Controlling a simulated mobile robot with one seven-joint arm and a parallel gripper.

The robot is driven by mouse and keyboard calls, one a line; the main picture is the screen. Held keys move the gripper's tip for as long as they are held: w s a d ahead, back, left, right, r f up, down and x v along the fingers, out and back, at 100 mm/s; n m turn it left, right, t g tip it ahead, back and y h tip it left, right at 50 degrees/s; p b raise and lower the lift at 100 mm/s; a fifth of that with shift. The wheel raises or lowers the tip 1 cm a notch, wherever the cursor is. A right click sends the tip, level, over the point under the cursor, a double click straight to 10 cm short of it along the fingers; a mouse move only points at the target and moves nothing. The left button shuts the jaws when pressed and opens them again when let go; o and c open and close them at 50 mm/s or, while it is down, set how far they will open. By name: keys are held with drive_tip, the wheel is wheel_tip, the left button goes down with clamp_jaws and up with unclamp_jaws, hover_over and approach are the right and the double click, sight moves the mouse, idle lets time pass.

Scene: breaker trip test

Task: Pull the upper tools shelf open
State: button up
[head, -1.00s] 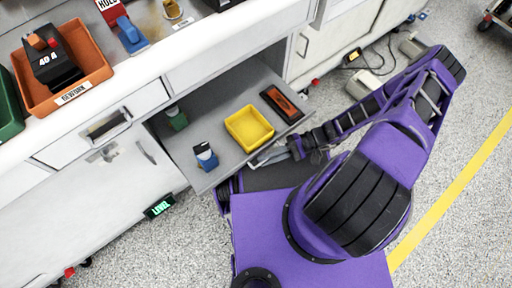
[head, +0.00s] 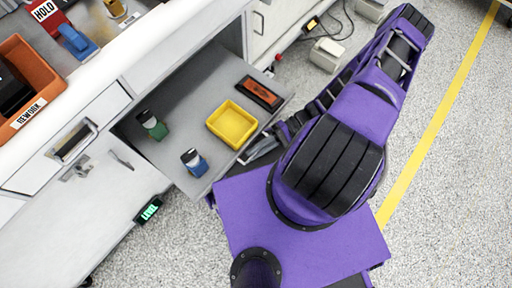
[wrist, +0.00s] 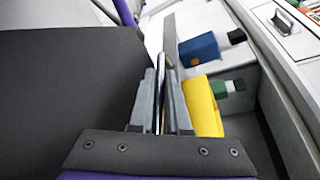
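The upper tools shelf (head: 185,95) is a grey pull-out board that stands well out of the white cabinet. It carries a yellow tray (head: 232,125), a blue block with a dark top (head: 194,162), a green one (head: 152,125) and an orange-and-black item (head: 260,93). My gripper (head: 262,150) is at the shelf's front edge, beside the yellow tray. In the wrist view, the fingers of my gripper (wrist: 165,100) stand close on both sides of a thin upright front edge of the shelf (wrist: 168,40). The exact contact is partly hidden between the fingers.
My purple base stands close in front of the shelf. A closed drawer (head: 75,140) and a green LEVEL sign (head: 149,209) are to the left. The worktop holds an orange REWORK bin (head: 40,95). A box with cables (head: 327,53) lies on the floor behind; open floor is right.

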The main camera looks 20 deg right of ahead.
drive_tip(key=shift+o, duration=0.6)
drive_tip(key=shift+d, duration=0.1)
drive_tip(key=v, duration=1.7)
drive_tip(key=shift+d+b, duration=0.15)
drive_tip(key=shift+b, duration=0.2)
drive_tip(key=shift+s+r, duration=0.1)
